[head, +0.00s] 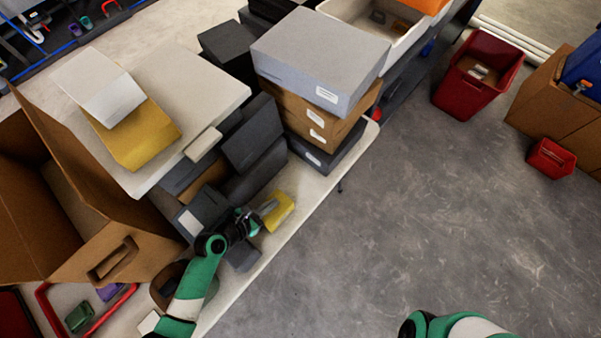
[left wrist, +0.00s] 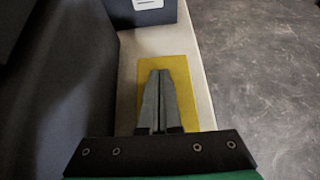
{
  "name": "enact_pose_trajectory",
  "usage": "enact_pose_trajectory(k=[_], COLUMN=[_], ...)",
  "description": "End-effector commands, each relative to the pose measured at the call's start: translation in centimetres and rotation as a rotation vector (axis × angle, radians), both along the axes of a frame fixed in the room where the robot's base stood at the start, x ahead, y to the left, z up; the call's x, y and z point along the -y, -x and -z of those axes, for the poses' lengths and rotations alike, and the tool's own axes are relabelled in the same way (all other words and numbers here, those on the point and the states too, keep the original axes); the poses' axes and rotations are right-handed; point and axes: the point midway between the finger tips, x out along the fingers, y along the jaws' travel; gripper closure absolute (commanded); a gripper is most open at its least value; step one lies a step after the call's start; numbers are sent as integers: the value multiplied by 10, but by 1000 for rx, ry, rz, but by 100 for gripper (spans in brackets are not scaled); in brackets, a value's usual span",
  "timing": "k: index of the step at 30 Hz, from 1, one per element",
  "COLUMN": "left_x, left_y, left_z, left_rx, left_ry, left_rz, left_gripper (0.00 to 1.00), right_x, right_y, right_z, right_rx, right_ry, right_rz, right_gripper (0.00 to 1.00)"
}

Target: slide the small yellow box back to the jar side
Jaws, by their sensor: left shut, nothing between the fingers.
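The small yellow box (head: 280,211) lies on the white table near its right edge, in front of the stack of boxes. My left gripper (head: 268,208) is shut and empty, with its fingertips at the near side of this box. In the left wrist view the shut fingers (left wrist: 160,74) lie over the yellow box (left wrist: 182,68); I cannot tell whether they touch it. I cannot make out a jar in either view. Only part of my right arm shows at the bottom of the head view; its gripper is out of view.
Dark boxes (head: 252,140) crowd the left of the yellow box. A grey box (head: 318,55) tops the stack behind it. An open cardboard box (head: 85,262) stands at the left. The grey floor (head: 420,210) lies open beyond the table's right edge.

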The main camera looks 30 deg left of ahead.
Motion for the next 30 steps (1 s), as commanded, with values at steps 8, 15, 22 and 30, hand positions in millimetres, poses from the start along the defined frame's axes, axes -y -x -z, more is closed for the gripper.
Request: enact_pose_trajectory(k=[8, 15, 22, 30], left_x=[2, 1, -5, -18], left_y=[6, 4, 25, 76], left_z=[2, -8, -28, -63], left_rx=[-23, -16, -15, -18], left_ry=[0, 2, 2, 5], left_rz=[5, 3, -2, -3], left_gripper=[100, 100, 100, 100], right_x=[0, 0, 0, 0], right_y=[0, 0, 0, 0], right_z=[-7, -18, -32, -52], right_rx=[0, 0, 0, 0], right_ry=[0, 0, 0, 0], right_rz=[0, 0, 0, 0], right_gripper=[39, 39, 39, 39])
